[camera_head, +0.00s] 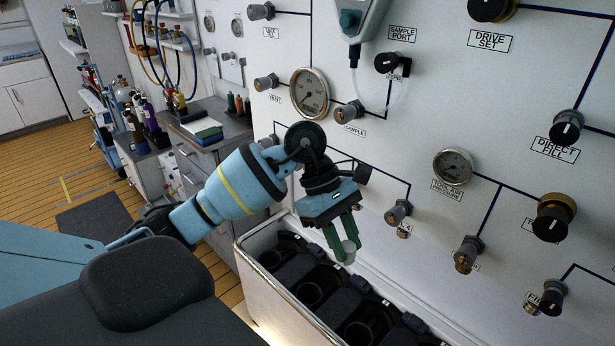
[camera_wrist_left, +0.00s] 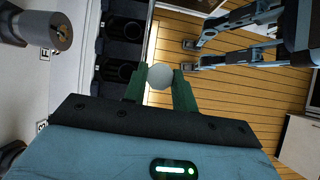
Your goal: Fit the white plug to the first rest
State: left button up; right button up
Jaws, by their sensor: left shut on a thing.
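My left gripper (camera_head: 345,238) has green fingers and is shut on a small pale plug (camera_head: 348,251). The plug sticks out below the fingertips, in the air in front of the panel and above a white-walled trough. In the left wrist view the plug (camera_wrist_left: 160,76) shows as a pale round end between the fingertips (camera_wrist_left: 160,84). Black round holders, apparently the rests, stand in a row in the trough; one (camera_head: 309,294) is below and left of the plug. No label shows which rest is first. My right gripper is not in view.
The trough (camera_head: 262,308) runs along the panel foot. The white panel (camera_head: 420,240) carries gauges (camera_head: 310,93), knobs and fittings; one fitting (camera_head: 398,212) juts out right of my gripper. A grey cabinet (camera_head: 205,125) stands behind. Wooden floor (camera_head: 30,160) is open at left.

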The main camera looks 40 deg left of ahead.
pick_arm(q)
jog(key=s+d+f+m+g+y, duration=0.1)
jog(key=s+d+f+m+g, duration=0.1)
jog(key=d+f+m, duration=0.3)
jog(key=s+a+f+m+g+y, duration=0.1)
jog(key=s+f+m+g+y, duration=0.1)
jog(key=f+m, duration=0.3)
jog(key=s+a+f+m+g+y, duration=0.1)
jog(key=s+f+m+y, duration=0.2)
jog(key=f+m, duration=0.3)
jog(key=shift+s+a+f+m+g+y, duration=0.3)
jog(key=shift+s+a+f+g, duration=0.1)
jog(key=shift+s+f, duration=0.4)
